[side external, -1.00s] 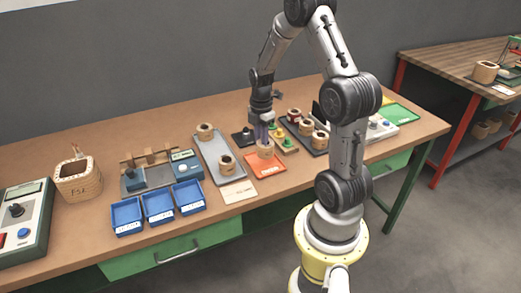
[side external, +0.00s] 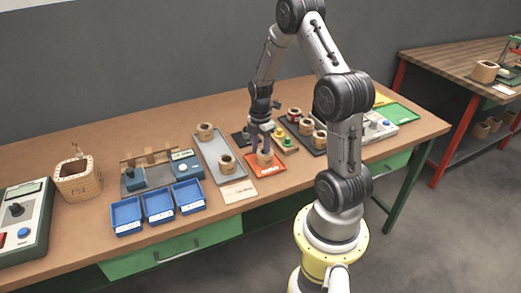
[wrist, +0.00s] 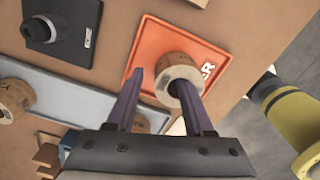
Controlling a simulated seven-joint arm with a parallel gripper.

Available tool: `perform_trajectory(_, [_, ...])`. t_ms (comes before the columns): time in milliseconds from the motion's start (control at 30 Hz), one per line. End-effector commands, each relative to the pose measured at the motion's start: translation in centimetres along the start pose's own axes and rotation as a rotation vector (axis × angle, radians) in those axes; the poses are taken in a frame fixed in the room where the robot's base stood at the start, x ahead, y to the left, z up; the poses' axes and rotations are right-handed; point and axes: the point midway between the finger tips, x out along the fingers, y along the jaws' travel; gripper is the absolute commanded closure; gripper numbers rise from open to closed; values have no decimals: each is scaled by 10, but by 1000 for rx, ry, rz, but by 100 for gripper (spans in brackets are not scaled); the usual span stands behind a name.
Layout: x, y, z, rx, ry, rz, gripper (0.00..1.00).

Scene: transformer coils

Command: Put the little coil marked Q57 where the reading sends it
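A small tan coil (wrist: 163,72) with a dark hole sits on the orange tray (wrist: 150,40), whose white lettering ends in "ER"; no mark is readable on this coil. The coil (side external: 265,158) and orange tray (side external: 276,168) also show in the side view. My gripper (wrist: 160,78) is low over the coil. Its fingers look spread: the left finger is outside the coil with a visible gap, and the right fingertip overlaps the hole. In the side view my gripper (side external: 263,147) points down onto the coil. A meter with a display (side external: 183,160) stands left; its reading is illegible.
A grey tray (side external: 213,168) holds two coils. Three labelled blue bins (side external: 158,206) stand at the front left. A dark tray (side external: 313,147) with several coils lies right of the orange tray.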

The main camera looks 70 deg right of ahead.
Motion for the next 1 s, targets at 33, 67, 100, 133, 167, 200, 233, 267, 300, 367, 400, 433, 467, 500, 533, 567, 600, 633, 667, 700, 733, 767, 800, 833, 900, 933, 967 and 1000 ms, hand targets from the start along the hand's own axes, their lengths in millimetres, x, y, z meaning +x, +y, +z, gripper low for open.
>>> perform_trajectory(33, [0,0,0,0,0,-1,48])
perform_trajectory(67, [0,0,0,0,0,-1,48])
perform_trajectory(100, [0,0,0,0,0,-1,48])
perform_trajectory(133, [0,0,0,0,0,-1,48])
perform_trajectory(167, [0,0,0,0,0,-1,48])
perform_trajectory(200, [-1,0,0,0,0,-1,48])
perform_trajectory(233, [-2,0,0,0,0,0,48])
perform_trajectory(267, [-4,0,0,0,0,-1,48])
perform_trajectory(300, [-8,0,0,0,0,0,48])
perform_trajectory(367, [-16,0,0,0,-1,2,48])
perform_trajectory(400, [-23,1,0,0,-1,3,48])
perform_trajectory(433, [-28,1,0,0,-1,5,48])
perform_trajectory(467, [-34,1,0,0,-1,4,48])
perform_trajectory(500, [-43,1,0,0,-1,5,48])
perform_trajectory(533, [-49,1,0,0,-2,5,48])
perform_trajectory(567, [-56,1,0,0,-1,5,48])
perform_trajectory(600, [-64,1,0,0,-2,5,48])
perform_trajectory(633, [-70,1,0,0,-2,5,48])
perform_trajectory(667, [-77,1,0,0,-1,4,48])
perform_trajectory(700, [-84,1,0,0,-2,5,48])
perform_trajectory(733, [-90,1,0,0,-1,4,48])
perform_trajectory(767, [-95,1,0,0,-1,4,48])
perform_trajectory(800, [-101,0,0,0,-1,3,48])
perform_trajectory(833, [-105,0,0,0,-1,2,48])
perform_trajectory(900, [-113,0,0,0,-1,2,48])
perform_trajectory(933, [-116,0,0,0,0,1,48])
perform_trajectory(967, [-118,0,0,0,0,1,48])
perform_trajectory(1000, [-120,0,0,0,0,1,48])
